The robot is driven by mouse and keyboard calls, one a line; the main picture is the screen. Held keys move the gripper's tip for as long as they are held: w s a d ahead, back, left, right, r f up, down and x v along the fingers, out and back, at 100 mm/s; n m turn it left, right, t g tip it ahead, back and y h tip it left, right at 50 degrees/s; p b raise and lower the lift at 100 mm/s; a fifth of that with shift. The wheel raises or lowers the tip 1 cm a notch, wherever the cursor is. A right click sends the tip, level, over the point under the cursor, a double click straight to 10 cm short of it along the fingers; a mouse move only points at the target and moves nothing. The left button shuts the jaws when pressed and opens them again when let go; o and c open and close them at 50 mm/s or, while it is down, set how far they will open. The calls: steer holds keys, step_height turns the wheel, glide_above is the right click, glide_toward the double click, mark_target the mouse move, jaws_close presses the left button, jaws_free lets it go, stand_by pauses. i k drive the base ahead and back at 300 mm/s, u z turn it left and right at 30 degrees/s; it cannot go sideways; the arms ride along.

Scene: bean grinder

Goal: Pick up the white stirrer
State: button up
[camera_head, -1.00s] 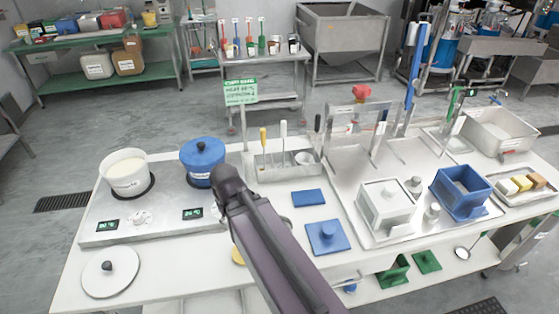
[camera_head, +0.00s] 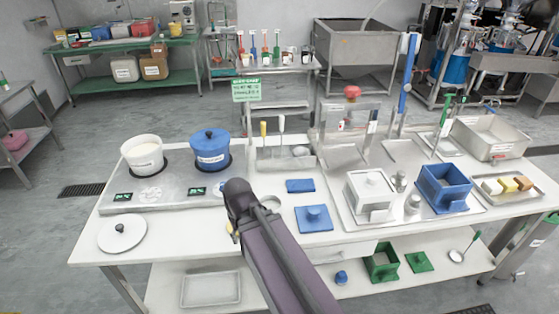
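A white-handled tool that looks like the white stirrer (camera_head: 281,124) stands upright in a shallow metal holder (camera_head: 266,164) at the back of the white table. A yellow-handled tool (camera_head: 263,131) stands just to its left in the same holder. The lower ends of both are too small to make out. My dark arm rises from the bottom of the picture in front of the table. My gripper cannot be seen in this view.
A white pot (camera_head: 142,162) and a blue lidded pot (camera_head: 209,158) stand on the left of the table (camera_head: 170,235). A blue lid (camera_head: 313,219), a white box (camera_head: 370,202) and a blue box (camera_head: 444,194) stand right of my arm. A green sign (camera_head: 245,90) rises behind the holder.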

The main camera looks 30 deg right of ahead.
mark_target(281, 118)
steer(key=u, duration=0.05)
steer(key=k, duration=1.35)
steer(key=z, duration=1.05)
steer(key=i, duration=1)
steer(key=z, duration=0.1)
